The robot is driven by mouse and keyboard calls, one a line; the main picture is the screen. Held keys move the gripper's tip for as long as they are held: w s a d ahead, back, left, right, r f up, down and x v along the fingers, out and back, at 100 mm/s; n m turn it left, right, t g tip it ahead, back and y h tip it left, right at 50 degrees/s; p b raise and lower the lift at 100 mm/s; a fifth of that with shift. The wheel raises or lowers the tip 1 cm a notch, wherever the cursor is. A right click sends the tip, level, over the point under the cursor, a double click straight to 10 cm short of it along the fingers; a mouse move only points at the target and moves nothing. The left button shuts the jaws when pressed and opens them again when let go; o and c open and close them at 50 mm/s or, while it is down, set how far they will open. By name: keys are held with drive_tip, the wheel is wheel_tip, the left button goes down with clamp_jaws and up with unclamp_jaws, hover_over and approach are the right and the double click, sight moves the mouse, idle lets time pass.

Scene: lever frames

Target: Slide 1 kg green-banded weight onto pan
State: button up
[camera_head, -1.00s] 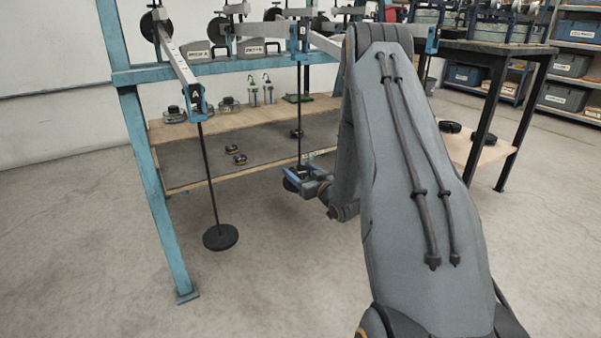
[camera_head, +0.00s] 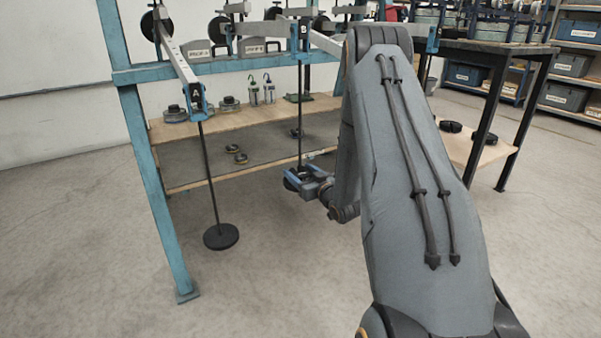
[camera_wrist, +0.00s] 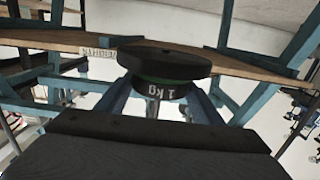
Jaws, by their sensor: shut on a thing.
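My gripper (camera_head: 303,178) is at the lower end of the hanger rod under lever B (camera_head: 299,120). In the wrist view its two blue fingers (camera_wrist: 158,92) are shut on the black weight (camera_wrist: 152,88), which bears "1 kg" upside down and a green band. A wider black disc, apparently the hanger's pan (camera_wrist: 165,60), lies right against the weight's green-banded side. I cannot tell whether they touch. A thin metal rod shows between the fingers. In the head view a dark disc edge (camera_head: 290,185) shows left of the fingers; the weight is mostly hidden there.
Lever A's hanger rod with a black disc (camera_head: 221,236) hangs low at the left. The blue frame post (camera_head: 155,190) stands left of it. Behind is a wooden shelf (camera_head: 185,187) with small dark weights (camera_head: 241,158). A dark table (camera_head: 490,47) stands right. The front floor is clear.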

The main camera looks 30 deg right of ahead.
drive_tip(key=shift+r, duration=0.1)
drive_tip(key=o, duration=1.7)
drive_tip(key=shift+f, duration=0.2)
drive_tip(key=shift+s, duration=0.1)
drive_tip(key=shift+s+d+r+p, duration=0.15)
drive_tip(key=shift+s+p, duration=0.9)
drive_tip(key=shift+s, duration=0.7)
drive_tip(key=shift+s+a+r+p, duration=0.15)
drive_tip(key=shift+s+p, duration=0.85)
drive_tip(key=shift+s, duration=0.7)
drive_tip(key=shift+d, duration=0.15)
